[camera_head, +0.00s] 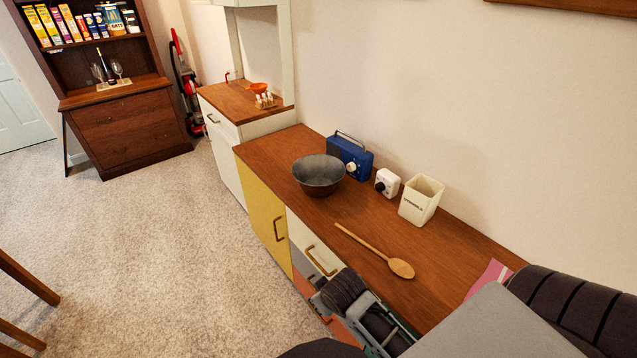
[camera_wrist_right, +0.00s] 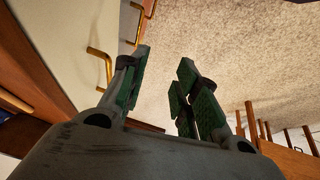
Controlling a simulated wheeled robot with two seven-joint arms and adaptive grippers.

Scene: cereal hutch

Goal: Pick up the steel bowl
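The steel bowl (camera_head: 319,174) is dark grey, round and upright on the wooden top of the low cabinet (camera_head: 300,218), in the head view. It looks empty inside. My right gripper (camera_head: 340,308) is at the cabinet's front edge, nearer to me than the bowl and well apart from it. In the right wrist view my right gripper (camera_wrist_right: 166,72) has its green-padded fingers spread with nothing between them. The bowl does not show in that view. My left gripper is not in view.
A wooden spoon (camera_head: 376,250) lies between the bowl and my right arm. A blue radio (camera_head: 351,156) stands close behind the bowl, with a white timer-like box (camera_head: 387,182) and a cream canister (camera_head: 421,200) to the right. Drawer handles (camera_head: 321,262) stick out in front.

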